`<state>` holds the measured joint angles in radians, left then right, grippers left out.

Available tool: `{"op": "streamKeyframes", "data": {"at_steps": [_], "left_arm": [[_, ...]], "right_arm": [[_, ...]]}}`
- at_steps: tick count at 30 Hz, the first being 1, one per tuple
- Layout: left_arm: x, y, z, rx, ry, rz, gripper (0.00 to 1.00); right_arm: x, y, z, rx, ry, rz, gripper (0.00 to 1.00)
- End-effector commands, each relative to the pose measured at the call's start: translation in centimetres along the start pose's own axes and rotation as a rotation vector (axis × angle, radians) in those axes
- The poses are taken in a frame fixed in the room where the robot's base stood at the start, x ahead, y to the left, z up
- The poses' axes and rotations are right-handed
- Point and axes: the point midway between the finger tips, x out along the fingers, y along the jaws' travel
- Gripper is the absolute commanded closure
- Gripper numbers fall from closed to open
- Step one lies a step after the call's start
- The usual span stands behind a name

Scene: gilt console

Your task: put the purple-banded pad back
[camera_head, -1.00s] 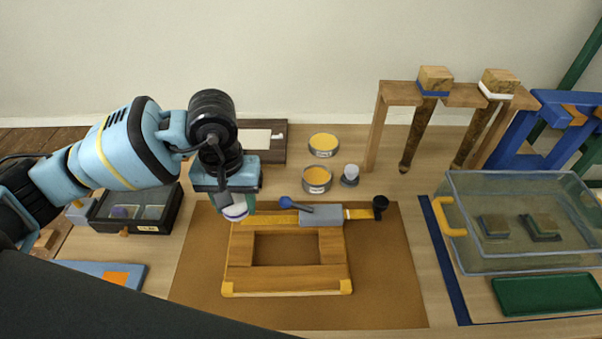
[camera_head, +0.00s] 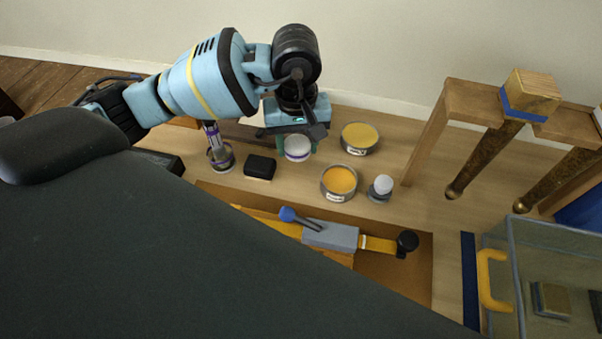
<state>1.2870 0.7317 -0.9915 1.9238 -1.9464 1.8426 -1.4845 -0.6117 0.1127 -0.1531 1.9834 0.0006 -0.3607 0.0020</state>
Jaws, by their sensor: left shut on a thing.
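My left gripper (camera_head: 296,140) is shut on a white, round-ended pad (camera_head: 297,149), held with its white end down near the back of the table. The fingers cover much of it, and I cannot make out its band clearly now. A similar white round-topped pad (camera_head: 383,184) stands on a small grey base to the right. A slim upright piece with purple bands (camera_head: 212,135) stands in a round dark holder (camera_head: 221,160) left of the gripper. I cannot tell whether the held pad touches anything. My right gripper is out of view.
Two tins with yellow-orange contents (camera_head: 360,138) (camera_head: 339,181) stand right of the gripper. A black block (camera_head: 260,167) lies to its left. A grey clamp (camera_head: 330,235) lies across the wooden frame. A glass tank (camera_head: 505,255) is at right. A large dark shape hides the front left.

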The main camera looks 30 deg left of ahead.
Motion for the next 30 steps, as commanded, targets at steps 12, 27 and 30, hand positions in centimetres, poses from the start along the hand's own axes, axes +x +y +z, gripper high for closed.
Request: {"op": "streamKeyframes", "data": {"at_steps": [12, 27, 30], "left_arm": [[5.8, 0.0, 0.1, 0.0, -0.002, -0.002, 0.74], [9.4, 0.0, 0.1, 0.001, -0.003, -0.002, 0.74], [9.7, 0.0, 0.0, 0.001, 0.0, 0.0, 0.74]], "right_arm": [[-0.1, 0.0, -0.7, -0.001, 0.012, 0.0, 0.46], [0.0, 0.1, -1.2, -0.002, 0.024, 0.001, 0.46], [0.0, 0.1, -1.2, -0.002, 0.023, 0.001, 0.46]]}}
